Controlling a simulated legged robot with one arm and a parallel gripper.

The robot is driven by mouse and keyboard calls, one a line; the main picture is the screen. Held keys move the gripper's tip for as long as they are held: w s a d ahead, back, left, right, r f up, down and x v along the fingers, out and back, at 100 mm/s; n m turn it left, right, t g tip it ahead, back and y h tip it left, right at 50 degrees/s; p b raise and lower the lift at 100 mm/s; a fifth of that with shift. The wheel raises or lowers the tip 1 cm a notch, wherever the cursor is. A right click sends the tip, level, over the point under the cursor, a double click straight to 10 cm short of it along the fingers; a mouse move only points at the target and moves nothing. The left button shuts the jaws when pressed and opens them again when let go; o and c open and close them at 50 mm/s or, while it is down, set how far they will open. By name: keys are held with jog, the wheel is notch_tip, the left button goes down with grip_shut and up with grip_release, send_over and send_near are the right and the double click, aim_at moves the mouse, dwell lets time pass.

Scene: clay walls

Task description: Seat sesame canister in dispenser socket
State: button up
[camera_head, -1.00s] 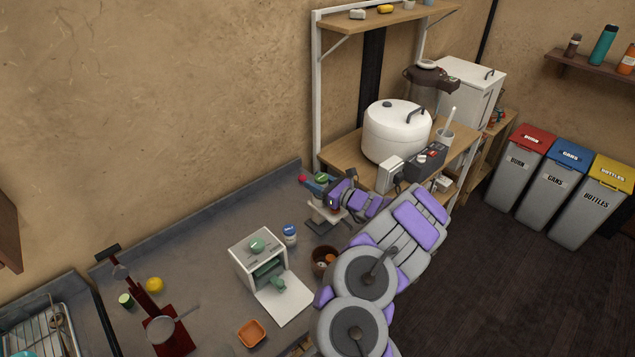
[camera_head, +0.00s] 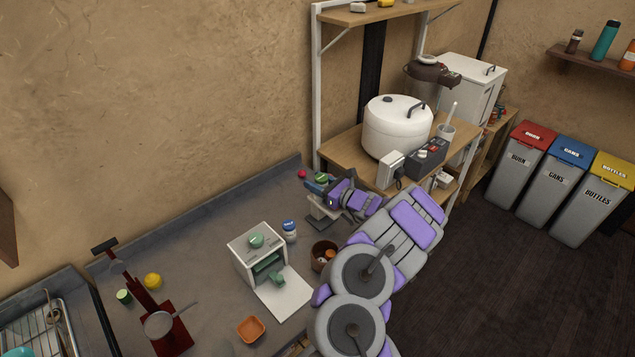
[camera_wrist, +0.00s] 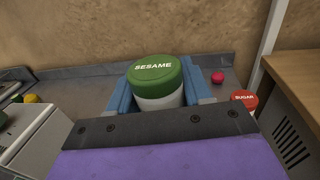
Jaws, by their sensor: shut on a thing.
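The sesame canister (camera_wrist: 160,84) has a green lid marked SESAME and a pale body. My gripper (camera_wrist: 165,92) is shut on it, with a blue finger on each side of the lid. In the head view my gripper (camera_head: 322,187) is over the far right part of the counter, with the green lid (camera_head: 321,178) showing between its fingers. A pale stand-like thing (camera_head: 321,213) shows just below the gripper, partly hidden. I cannot tell whether it is the dispenser, and no socket shows clearly. The canister's base is hidden in the wrist view.
A white box with an open front flap (camera_head: 287,298) and a blue-lidded canister (camera_head: 289,230) stand to the left. A brown bowl (camera_head: 323,255) is nearer. A red SUGAR lid (camera_wrist: 245,98) and a small red ball (camera_wrist: 218,77) lie right of the canister. A wooden shelf (camera_wrist: 296,82) bounds the right.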

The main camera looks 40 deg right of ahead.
jog(key=o, duration=1.3)
jog(key=shift+f, duration=0.1)
jog(key=shift+s, duration=0.1)
jog(key=p+v, duration=0.4)
jog(key=v, duration=1.3)
jog(key=shift+f, duration=0.1)
